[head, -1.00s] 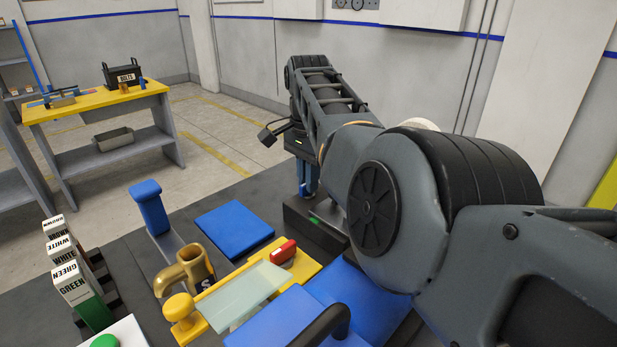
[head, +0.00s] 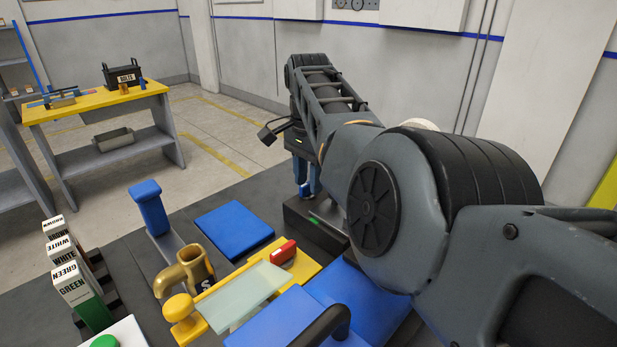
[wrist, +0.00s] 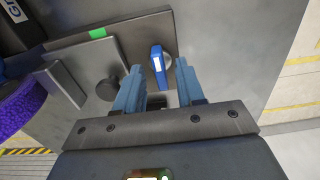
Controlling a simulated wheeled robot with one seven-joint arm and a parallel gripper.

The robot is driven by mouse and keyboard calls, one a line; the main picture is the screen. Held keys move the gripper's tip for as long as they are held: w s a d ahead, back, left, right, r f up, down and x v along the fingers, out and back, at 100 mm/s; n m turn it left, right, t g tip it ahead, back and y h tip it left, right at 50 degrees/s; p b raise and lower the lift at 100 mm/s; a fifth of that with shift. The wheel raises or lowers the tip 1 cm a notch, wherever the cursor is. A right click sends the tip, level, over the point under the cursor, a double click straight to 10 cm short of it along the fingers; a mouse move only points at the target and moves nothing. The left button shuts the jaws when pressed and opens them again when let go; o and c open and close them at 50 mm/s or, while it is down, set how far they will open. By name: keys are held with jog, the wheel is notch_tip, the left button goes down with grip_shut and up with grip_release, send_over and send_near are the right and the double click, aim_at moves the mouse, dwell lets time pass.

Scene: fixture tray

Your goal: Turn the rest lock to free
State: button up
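A blue lever (wrist: 157,68) with a white mark, likely the rest lock, stands on a grey metal plate (wrist: 85,72) in the wrist view. A green mark (wrist: 97,33) is on the plate's edge; a dark knob (wrist: 107,89) is left of the lever. My gripper (wrist: 159,72) is open, one blue finger on each side of the lever, with gaps showing. I cannot tell how deep the fingers reach. In the head view my gripper (head: 308,186) is at the dark block (head: 318,222) with the green mark; the lever is hidden or unclear there.
On the bench are a blue pad (head: 234,229), a blue upright handle (head: 149,207), a brass spout (head: 183,270), a glass plate (head: 243,298) on a yellow base with a red clip (head: 284,252), and labelled boxes (head: 80,285). A purple ring (wrist: 18,108) is left of the plate.

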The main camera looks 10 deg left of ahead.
aim_at(308, 183)
notch_tip(308, 183, up, 8)
jog(key=shift+f, duration=0.2)
dwell(0.3)
